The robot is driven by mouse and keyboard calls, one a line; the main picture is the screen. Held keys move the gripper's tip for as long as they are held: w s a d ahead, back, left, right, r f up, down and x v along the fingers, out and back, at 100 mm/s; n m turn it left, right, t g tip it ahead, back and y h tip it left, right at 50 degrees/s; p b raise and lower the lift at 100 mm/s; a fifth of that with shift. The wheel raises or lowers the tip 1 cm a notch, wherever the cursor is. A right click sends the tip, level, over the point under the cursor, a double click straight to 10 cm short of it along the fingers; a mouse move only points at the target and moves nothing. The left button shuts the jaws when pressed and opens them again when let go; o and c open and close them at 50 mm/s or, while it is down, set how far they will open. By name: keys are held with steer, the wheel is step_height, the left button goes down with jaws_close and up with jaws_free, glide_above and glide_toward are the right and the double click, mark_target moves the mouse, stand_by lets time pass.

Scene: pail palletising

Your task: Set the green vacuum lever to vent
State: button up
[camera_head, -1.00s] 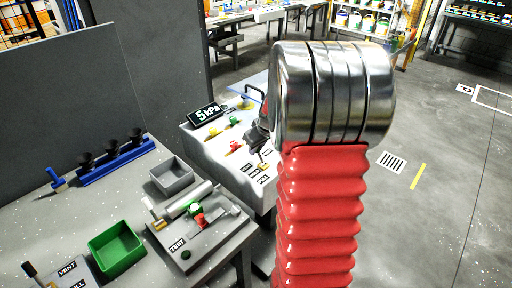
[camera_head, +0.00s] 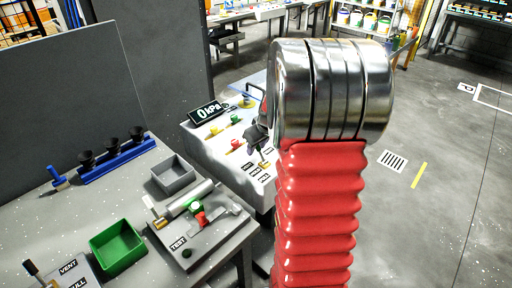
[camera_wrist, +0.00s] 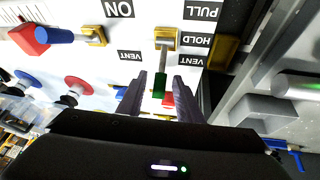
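The green vacuum lever (camera_wrist: 159,84) shows in the wrist view, with a metal stem on a brass mount (camera_wrist: 165,38) and a green tip. It points down the picture, to the VENT end of the PULL, HOLD and VENT labels. My gripper (camera_wrist: 159,96) is open, with one dark finger on each side of the green tip and a gap to each. In the head view my gripper (camera_head: 260,138) is partly hidden behind my arm, just above the lever's panel. The pressure display (camera_head: 206,112) reads 0 kPa.
In the head view a test fixture (camera_head: 200,225), a grey bin (camera_head: 173,176) and a green bin (camera_head: 118,246) stand on the nearer table.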

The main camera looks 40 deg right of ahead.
steer(key=v, duration=1.3)
steer(key=shift+s+r, duration=0.2)
steer(key=shift+r, duration=0.1)
stand_by(0.4)
